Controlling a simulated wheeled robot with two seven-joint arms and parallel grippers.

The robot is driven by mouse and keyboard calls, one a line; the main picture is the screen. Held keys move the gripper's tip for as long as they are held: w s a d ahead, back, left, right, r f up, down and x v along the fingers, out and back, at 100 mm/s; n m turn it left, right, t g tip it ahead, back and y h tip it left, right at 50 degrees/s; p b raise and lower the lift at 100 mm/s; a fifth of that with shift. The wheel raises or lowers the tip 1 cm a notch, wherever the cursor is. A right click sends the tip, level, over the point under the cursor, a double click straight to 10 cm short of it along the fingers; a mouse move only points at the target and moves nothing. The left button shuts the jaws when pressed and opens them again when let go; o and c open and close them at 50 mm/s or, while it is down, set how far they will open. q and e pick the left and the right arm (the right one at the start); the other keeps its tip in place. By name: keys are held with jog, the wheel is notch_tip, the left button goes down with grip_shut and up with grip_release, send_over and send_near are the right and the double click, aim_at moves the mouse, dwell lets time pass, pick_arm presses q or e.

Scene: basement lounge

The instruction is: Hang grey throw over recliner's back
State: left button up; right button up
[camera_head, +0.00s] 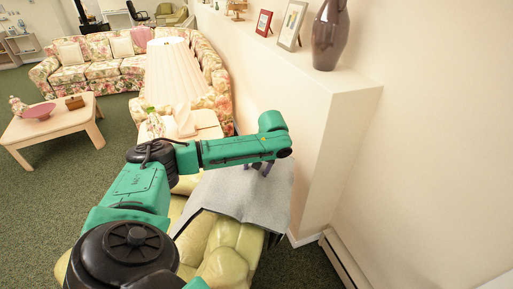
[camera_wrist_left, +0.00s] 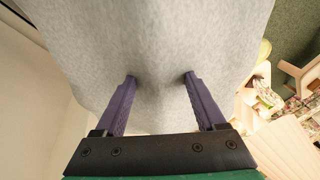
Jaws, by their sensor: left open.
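The grey throw (camera_head: 230,190) lies draped over the top of the yellow-green leather recliner's (camera_head: 226,240) back, with its right part hanging toward the low wall. My left gripper (camera_head: 262,168) is above the throw, pointing down, partly hidden by its own wrist. In the left wrist view the two purple fingers of my left gripper (camera_wrist_left: 160,78) are apart, with the throw (camera_wrist_left: 155,35) filling the space ahead of them. I cannot tell whether the fingertips touch the cloth. My right gripper is not in view.
A side table (camera_head: 207,120) with a white pleated lamp (camera_head: 173,75) stands just beyond the recliner. The half wall's ledge (camera_head: 345,88) holds a dark vase (camera_head: 328,38) and picture frames (camera_head: 292,24). A baseboard heater (camera_head: 343,262) is at right. Open carpet (camera_head: 50,190) lies left.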

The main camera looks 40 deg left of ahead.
pick_arm(q)
jog(key=v, duration=1.4)
jog(key=shift+r, duration=0.25)
jog(key=shift+d+f, duration=0.1)
jog(key=shift+f, duration=0.05)
